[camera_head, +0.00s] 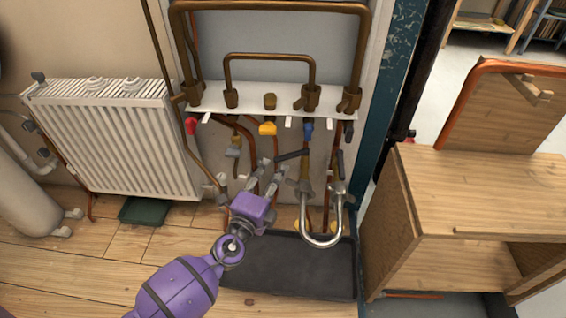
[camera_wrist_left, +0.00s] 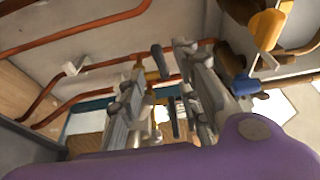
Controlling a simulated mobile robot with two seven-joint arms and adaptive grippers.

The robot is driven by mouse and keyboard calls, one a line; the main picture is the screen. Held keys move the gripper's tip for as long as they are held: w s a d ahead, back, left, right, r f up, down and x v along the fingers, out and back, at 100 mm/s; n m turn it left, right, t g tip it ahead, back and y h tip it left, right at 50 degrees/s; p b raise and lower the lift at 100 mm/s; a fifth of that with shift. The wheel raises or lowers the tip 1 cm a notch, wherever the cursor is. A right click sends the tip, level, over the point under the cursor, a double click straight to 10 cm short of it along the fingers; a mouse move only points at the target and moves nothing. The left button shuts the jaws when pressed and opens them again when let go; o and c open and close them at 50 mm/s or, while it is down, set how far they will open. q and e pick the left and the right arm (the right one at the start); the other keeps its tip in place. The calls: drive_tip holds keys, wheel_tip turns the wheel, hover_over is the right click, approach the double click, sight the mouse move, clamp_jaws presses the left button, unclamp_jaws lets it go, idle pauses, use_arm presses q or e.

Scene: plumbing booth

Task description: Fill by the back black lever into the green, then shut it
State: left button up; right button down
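My left gripper (camera_head: 267,181) is in front of the pipework below the white valve panel. In the left wrist view its two fingers (camera_wrist_left: 163,95) are apart, with a gap between them. A black lever (camera_head: 292,155) on a tap lies just beyond the fingertips; a black handle (camera_wrist_left: 160,62) shows between the fingers in the wrist view, and I cannot tell if it touches them. Another black lever (camera_head: 340,164) is at the right tap, above a curved metal spout (camera_head: 322,241). A dark green tray (camera_head: 143,211) sits on the floor under the radiator. My right gripper is not in view.
A black tray (camera_head: 290,277) lies on the floor below the taps. Red (camera_head: 191,126), yellow (camera_head: 267,128) and blue (camera_head: 308,127) handles hang under the panel. A white radiator (camera_head: 115,140) stands left, a wooden bench (camera_head: 480,190) right.

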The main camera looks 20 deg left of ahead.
sight(282, 161)
use_arm(q)
drive_tip(key=w, duration=0.7)
drive_tip(key=shift+w+d, duration=0.1)
drive_tip(key=shift+w, duration=0.05)
drive_tip(key=shift+c, duration=0.3)
clamp_jaws()
